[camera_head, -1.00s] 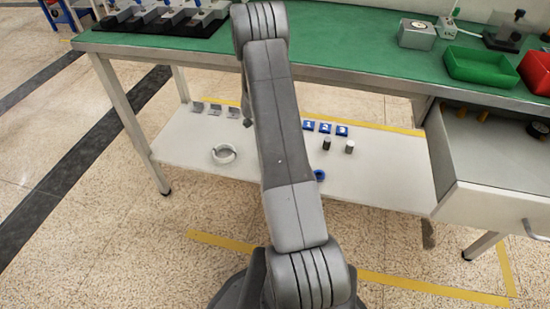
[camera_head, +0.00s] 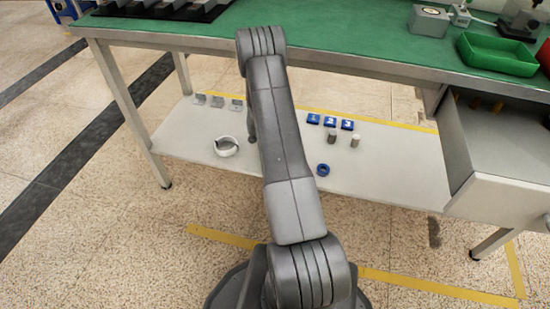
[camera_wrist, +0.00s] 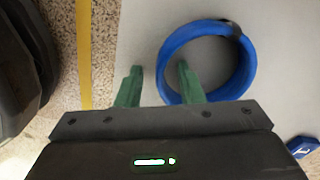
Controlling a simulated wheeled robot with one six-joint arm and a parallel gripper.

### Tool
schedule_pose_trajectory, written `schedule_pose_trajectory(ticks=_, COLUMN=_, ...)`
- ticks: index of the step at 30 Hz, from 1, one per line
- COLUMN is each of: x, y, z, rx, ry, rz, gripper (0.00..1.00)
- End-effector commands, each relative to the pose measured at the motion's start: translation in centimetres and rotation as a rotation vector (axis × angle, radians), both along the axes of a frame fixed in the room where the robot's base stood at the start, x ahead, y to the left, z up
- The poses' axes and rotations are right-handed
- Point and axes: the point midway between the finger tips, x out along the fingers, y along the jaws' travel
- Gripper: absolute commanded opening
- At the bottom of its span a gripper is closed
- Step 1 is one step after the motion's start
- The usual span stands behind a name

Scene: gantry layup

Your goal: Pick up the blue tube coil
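The blue tube coil (camera_head: 323,170) lies on the white lower shelf (camera_head: 385,182) of the bench. In the wrist view it is a large blue ring (camera_wrist: 246,70) with a dark band at its upper right. My gripper (camera_wrist: 160,68) shows two green fingers, apart and with nothing clamped. In that view, the right finger overlaps the ring's opening and the left finger is outside it, so the ring's left wall lies between them. Whether the fingers touch the coil or hover above it, I cannot tell. In the head view my arm hides the gripper.
A white ring (camera_head: 227,146) and several grey brackets (camera_head: 217,101) sit left on the shelf. Blue numbered blocks (camera_head: 330,121) and two small cylinders (camera_head: 355,141) stand behind the coil. The green bench top (camera_head: 350,42) is above; an open drawer (camera_head: 480,150) juts out at right.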

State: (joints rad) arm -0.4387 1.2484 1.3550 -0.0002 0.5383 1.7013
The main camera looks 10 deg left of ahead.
Motion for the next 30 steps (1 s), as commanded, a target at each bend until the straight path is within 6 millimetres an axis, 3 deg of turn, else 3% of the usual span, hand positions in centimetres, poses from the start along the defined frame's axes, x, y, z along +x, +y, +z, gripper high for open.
schedule_pose_trajectory(ticks=5, x=0.0, y=0.0, z=0.1, rx=0.000, ry=-0.001, rz=0.000, gripper=0.34)
schedule_pose_trajectory(ticks=10, x=0.0, y=0.0, z=0.1, rx=0.000, ry=0.000, rz=0.000, gripper=0.01)
schedule_pose_trajectory(ticks=22, x=0.1, y=0.0, z=0.8, rx=0.001, ry=-0.002, rz=0.000, gripper=0.00)
schedule_pose_trajectory(ticks=30, x=0.1, y=0.1, z=6.0, rx=0.002, ry=-0.004, rz=0.001, gripper=0.00)
